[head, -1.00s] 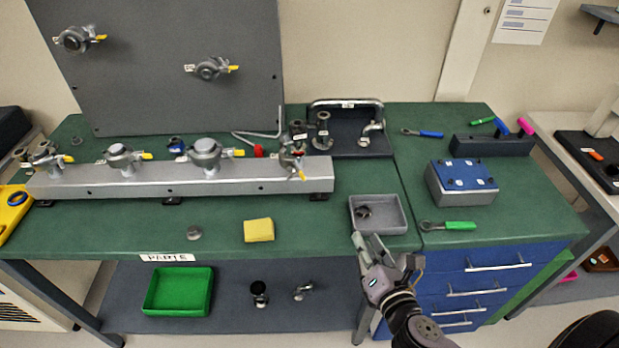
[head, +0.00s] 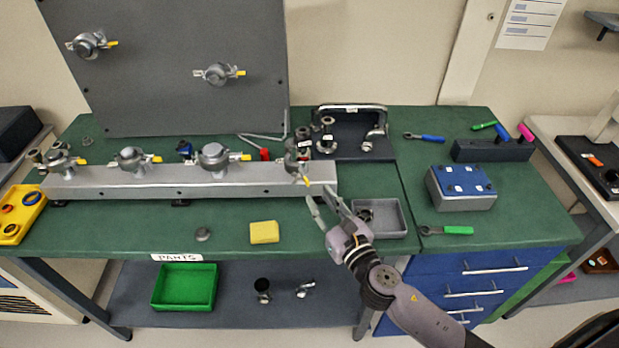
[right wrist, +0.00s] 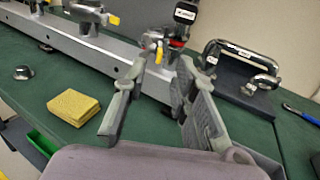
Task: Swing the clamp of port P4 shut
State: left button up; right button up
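The rightmost port on the grey rail (head: 200,184) carries a metal clamp (head: 292,166) that hangs open, its yellow-tipped handle (head: 305,179) pointing down and to the right. I take this as P4; its label is not readable. The clamp also shows in the right wrist view (right wrist: 156,42), beyond the fingertips. My right gripper (head: 320,197) is open and empty, just in front of the rail's right end and below the clamp, apart from it. In the right wrist view the two fingers (right wrist: 160,80) are spread wide. My left gripper is not in view.
Several other clamped ports, such as one with a domed top (head: 213,156), sit along the rail. A grey tray (head: 394,214) with a metal part is right of my gripper. A yellow sponge (head: 264,232) lies in front. A dark stand with a handle (head: 349,143) is behind.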

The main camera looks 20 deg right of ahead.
aim_at(309, 184)
jog(key=w, duration=0.4)
jog(key=w+a+p, duration=0.1)
jog(key=w, duration=0.1)
jog(key=shift+w, duration=0.1)
grip_shut()
dwell(0.7)
